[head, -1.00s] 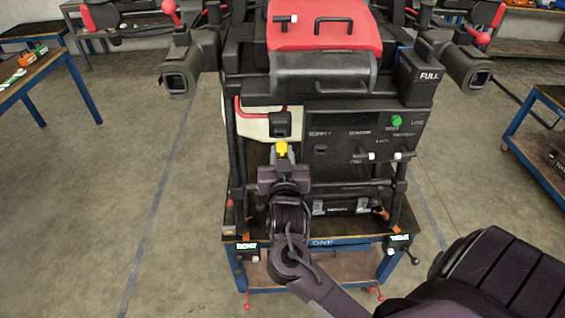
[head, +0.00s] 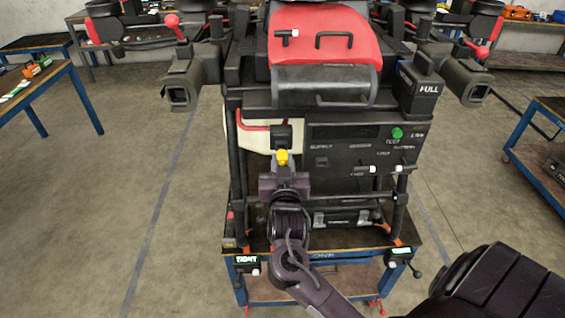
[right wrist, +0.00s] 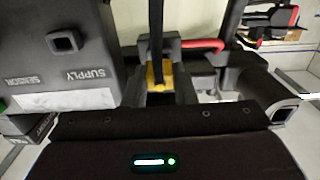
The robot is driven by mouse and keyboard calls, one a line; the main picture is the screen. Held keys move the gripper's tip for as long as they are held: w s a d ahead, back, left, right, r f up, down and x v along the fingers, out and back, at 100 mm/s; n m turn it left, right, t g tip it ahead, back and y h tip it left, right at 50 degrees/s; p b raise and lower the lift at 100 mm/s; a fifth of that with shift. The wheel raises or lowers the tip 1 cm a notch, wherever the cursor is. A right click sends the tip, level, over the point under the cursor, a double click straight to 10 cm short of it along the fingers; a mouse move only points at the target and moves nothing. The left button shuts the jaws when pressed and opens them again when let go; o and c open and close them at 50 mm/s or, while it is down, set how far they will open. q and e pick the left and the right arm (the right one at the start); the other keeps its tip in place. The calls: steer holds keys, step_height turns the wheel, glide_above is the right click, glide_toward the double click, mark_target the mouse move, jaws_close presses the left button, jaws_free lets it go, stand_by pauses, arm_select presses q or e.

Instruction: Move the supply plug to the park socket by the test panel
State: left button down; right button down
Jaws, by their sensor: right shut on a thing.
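The yellow supply plug (head: 282,157) is between the fingers of my right gripper (head: 283,172), which is shut on it. In the right wrist view the plug (right wrist: 158,75) shows as a yellow block with a dark strip running up from it. A black block (head: 281,133) stands just above the plug in the head view; I cannot tell whether they touch. The dark test panel (head: 360,150) is to the right of the gripper. Its square socket (head: 321,162) under the SUPPLY label looks empty, and the socket (right wrist: 65,40) shows an open hole in the wrist view. My left gripper is not in view.
A red curved bar (head: 250,126) and a pale tank (head: 255,140) lie left of the plug. White-tipped levers (head: 372,170) stick out at the panel's lower right. A black FULL box (head: 420,88) is above right. The drone stands on a blue-framed cart (head: 325,256). Open floor lies on both sides.

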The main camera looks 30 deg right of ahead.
mark_target(283, 163)
steer(key=shift+p, duration=0.55)
stand_by(1.0)
steer(key=shift+b+x, duration=0.3)
steer(key=shift+x, duration=0.95)
steer(key=c, duration=1.1)
jaws_free()
steer(key=shift+s+a+f, duration=0.1)
steer(key=shift+s+a, duration=0.1)
steer(key=shift+s, duration=0.05)
steer(key=b+v, duration=0.2)
steer(key=v, duration=0.5)
steer(key=shift+s+b, duration=0.15)
steer(key=shift+b, duration=0.15)
